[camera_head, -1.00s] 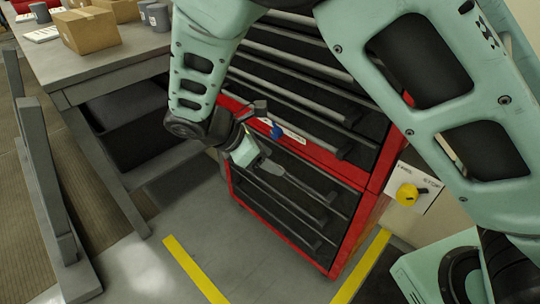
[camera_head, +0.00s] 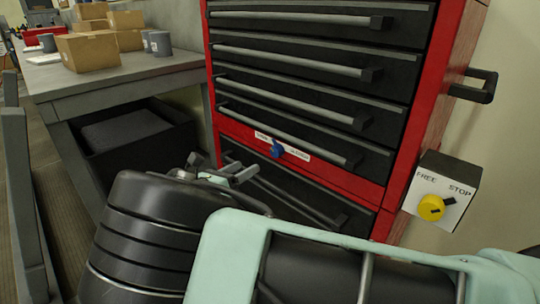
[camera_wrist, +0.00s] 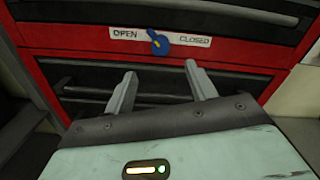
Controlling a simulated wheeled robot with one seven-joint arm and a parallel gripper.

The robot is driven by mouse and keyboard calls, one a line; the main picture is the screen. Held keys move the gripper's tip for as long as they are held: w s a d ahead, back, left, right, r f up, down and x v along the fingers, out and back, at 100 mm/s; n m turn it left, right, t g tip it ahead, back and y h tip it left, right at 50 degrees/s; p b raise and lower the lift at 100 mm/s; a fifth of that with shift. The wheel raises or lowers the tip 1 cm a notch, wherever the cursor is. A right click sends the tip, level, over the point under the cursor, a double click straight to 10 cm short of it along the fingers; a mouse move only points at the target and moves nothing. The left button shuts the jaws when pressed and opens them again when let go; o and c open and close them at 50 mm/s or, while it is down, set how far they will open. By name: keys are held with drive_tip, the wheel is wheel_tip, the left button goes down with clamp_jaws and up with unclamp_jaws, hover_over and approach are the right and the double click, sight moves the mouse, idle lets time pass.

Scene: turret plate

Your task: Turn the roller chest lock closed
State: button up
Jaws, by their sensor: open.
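The roller chest (camera_head: 390,195) is red with black drawers. Its lock is a blue knob (camera_head: 277,149) on a red strip between drawers. In the wrist view the lock knob (camera_wrist: 158,42) sits between the words OPEN on the left and CLOSED on the right. Its narrow end points up and slightly left, between the words. My gripper (camera_wrist: 161,70) is open and empty, its two fingers pointing at the strip just below the knob and apart from it. In the head view my gripper (camera_head: 240,174) is left of and below the knob, partly hidden by my arm.
A white box with a yellow knob (camera_head: 431,208), marked FREE and STOP, is at the chest's right side. A black side handle (camera_head: 474,86) juts out above it. A grey workbench (camera_head: 110,78) with cardboard boxes (camera_head: 88,51) and mugs (camera_head: 160,43) stands at left.

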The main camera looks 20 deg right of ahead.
sight(273, 151)
drive_tip(key=b+x, duration=0.1)
drive_tip(key=x, duration=1)
drive_tip(key=shift+w+d, duration=0.2)
drive_tip(key=shift+d, duration=0.05)
drive_tip(key=c, duration=1)
